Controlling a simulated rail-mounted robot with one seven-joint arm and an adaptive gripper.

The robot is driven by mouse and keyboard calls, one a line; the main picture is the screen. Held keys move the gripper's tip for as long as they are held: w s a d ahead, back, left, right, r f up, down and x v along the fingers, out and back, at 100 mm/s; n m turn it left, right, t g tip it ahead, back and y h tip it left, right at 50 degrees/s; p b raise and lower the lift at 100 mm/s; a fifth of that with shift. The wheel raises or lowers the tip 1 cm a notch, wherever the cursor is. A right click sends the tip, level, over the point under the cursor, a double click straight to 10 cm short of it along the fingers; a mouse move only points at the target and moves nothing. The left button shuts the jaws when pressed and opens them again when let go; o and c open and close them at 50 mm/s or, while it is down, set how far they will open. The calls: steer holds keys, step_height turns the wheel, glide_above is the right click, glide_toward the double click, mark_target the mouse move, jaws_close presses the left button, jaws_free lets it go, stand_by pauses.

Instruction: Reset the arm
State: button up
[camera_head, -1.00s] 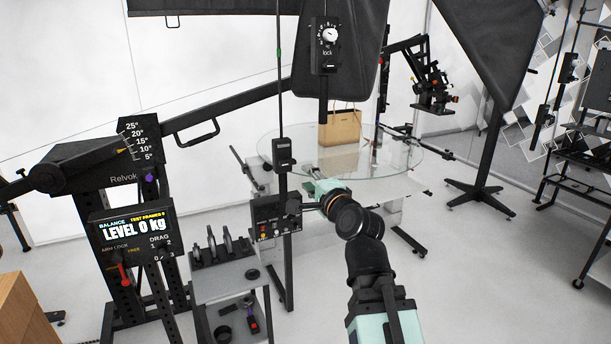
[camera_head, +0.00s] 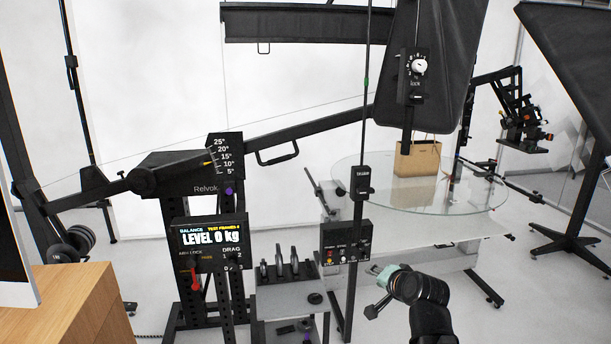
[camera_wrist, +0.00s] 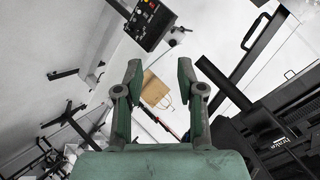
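My gripper (camera_wrist: 158,75) is open in the wrist view, with its two green fingers apart and nothing between them. In the head view my arm comes up from the bottom right, and the gripper end (camera_head: 377,291) shows small and partly hidden by my wrist. It is in front of the small control box (camera_head: 346,241) with buttons, below and to its right. A tan paper bag (camera_head: 418,159) stands on the round glass turntable (camera_head: 460,196) behind it. The bag also shows far beyond the fingers in the wrist view (camera_wrist: 154,89).
A black balance stand with a "LEVEL 0 kg" display (camera_head: 208,243) and a red lever (camera_head: 195,280) is at the left. A small grey tool cart (camera_head: 290,297) stands beside it. A wooden cabinet (camera_head: 85,305) is at lower left. A thin upright pole rises near my gripper.

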steer(key=s+a+f+n+g+h+b, duration=0.1)
steer(key=s+f+n+g, duration=0.4)
steer(key=f, duration=1.4)
steer(key=s+f+n+g+b, duration=0.1)
steer(key=s+f+g, duration=0.4)
steer(key=s+f, duration=1)
steer(key=s+a+f+n+g+h+b, duration=0.1)
steer(key=s+f+g, duration=0.7)
steer(key=s+f, duration=1.8)
steer(key=shift+s+a+n+h, duration=0.25)
steer(key=shift+a+n+h, duration=0.05)
steer(key=shift+n, duration=0.3)
